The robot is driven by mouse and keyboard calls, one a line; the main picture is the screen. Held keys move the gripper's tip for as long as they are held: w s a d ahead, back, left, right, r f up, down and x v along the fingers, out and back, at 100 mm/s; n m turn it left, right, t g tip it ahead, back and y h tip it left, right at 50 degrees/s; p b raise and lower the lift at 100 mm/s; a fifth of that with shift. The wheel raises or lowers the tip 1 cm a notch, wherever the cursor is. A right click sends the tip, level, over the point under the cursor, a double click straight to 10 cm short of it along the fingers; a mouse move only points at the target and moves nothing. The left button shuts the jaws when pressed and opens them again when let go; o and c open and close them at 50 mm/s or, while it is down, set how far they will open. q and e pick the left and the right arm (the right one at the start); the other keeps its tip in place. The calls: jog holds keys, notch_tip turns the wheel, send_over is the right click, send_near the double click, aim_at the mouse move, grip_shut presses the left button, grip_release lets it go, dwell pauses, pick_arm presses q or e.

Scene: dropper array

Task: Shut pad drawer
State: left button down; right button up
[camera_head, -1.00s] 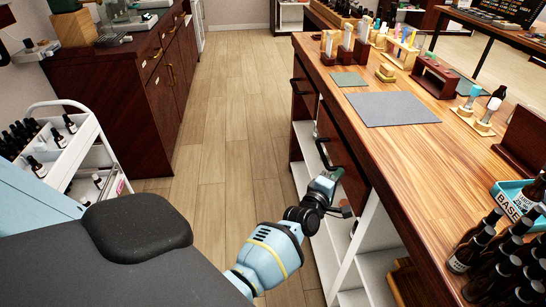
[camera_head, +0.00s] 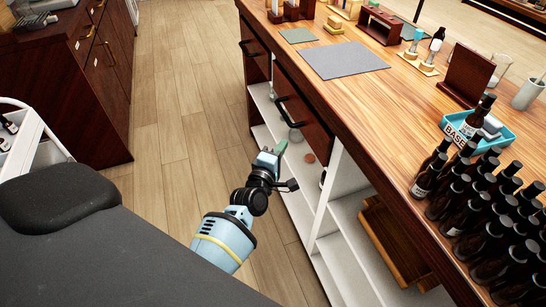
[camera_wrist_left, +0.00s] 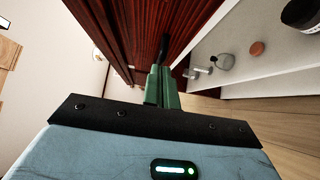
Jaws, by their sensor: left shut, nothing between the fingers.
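The pad drawer is probably the dark red-brown drawer (camera_head: 307,118) under the wooden counter, with a black handle (camera_head: 284,112) on its front. I cannot tell how far it stands out. My left gripper (camera_head: 276,150) is low beside this drawer front, below the handle in the head view. In the left wrist view its green fingers (camera_wrist_left: 162,85) are shut and empty, pointing along a dark red wood face (camera_wrist_left: 130,30). A black handle (camera_wrist_left: 164,46) shows just past the fingertips; contact is unclear. My right gripper is out of view.
A second dark drawer (camera_head: 254,50) is farther along the counter (camera_head: 410,120). White open shelves (camera_head: 335,190) lie below. A grey mat (camera_head: 343,60), dark bottles (camera_head: 480,205) and a blue tray (camera_head: 492,137) are on top. The wood floor (camera_head: 180,100) is clear at left.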

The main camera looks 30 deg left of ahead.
pick_arm(q)
jog(key=shift+s+d, duration=0.1)
jog(key=shift+s, duration=2.05)
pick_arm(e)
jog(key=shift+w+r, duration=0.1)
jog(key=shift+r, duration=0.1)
